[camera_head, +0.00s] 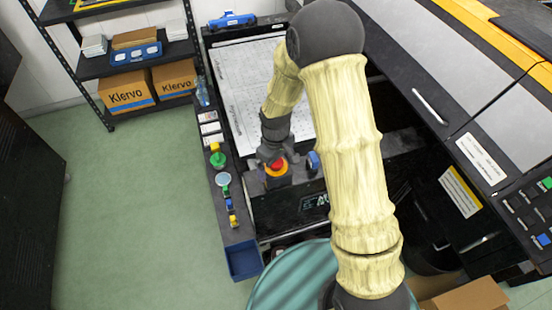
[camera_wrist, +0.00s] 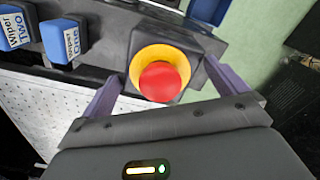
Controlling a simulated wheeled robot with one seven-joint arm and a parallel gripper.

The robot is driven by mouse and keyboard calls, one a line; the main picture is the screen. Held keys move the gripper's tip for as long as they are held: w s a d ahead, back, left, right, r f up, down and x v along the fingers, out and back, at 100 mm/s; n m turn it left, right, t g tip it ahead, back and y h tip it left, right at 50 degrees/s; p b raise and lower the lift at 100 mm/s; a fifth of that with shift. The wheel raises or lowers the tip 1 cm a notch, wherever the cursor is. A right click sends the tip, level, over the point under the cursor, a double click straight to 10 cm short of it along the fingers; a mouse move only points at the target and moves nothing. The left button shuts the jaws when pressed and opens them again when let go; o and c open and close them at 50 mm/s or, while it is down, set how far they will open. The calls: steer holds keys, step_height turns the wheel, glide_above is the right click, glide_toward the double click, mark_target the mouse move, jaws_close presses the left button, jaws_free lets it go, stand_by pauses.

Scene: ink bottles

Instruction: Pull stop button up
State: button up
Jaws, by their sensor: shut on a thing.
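The stop button is a round red knob (camera_head: 277,165) on a yellow ring, set on a dark grey box at the front of the printing machine. In the wrist view, the red knob (camera_wrist: 163,82) sits between the fingers, with the yellow ring and grey box behind it. My gripper (camera_head: 271,156) reaches down over the button from above. In the wrist view, my gripper (camera_wrist: 165,75) has one purple finger on each side of the button and its box. It is shut on the stop button; the exact contact points are hard to tell.
A narrow ledge with small bottles (camera_head: 217,158) and a blue bin (camera_head: 243,261) runs along the left. The white perforated bed (camera_head: 240,85) lies behind. Green floor (camera_head: 130,200) is clear at left.

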steer(key=shift+w+a+r+p, duration=0.1)
steer(key=shift+w+r+p, duration=0.1)
steer(key=shift+r, duration=0.3)
steer(key=shift+w+a+r+p, duration=0.1)
steer(key=shift+w+r+p, duration=0.05)
steer(key=shift+r, duration=0.3)
steer(key=shift+s+d+r, duration=0.15)
steer(key=c, duration=1.3)
steer(key=shift+o, duration=0.2)
steer(key=shift+s, duration=0.2)
steer(key=shift+f, duration=0.2)
steer(key=o, duration=1.2)
steer(key=shift+s+d, duration=0.1)
steer(key=shift+d, duration=0.1)
steer(key=o, duration=0.6)
steer(key=shift+a, duration=0.15)
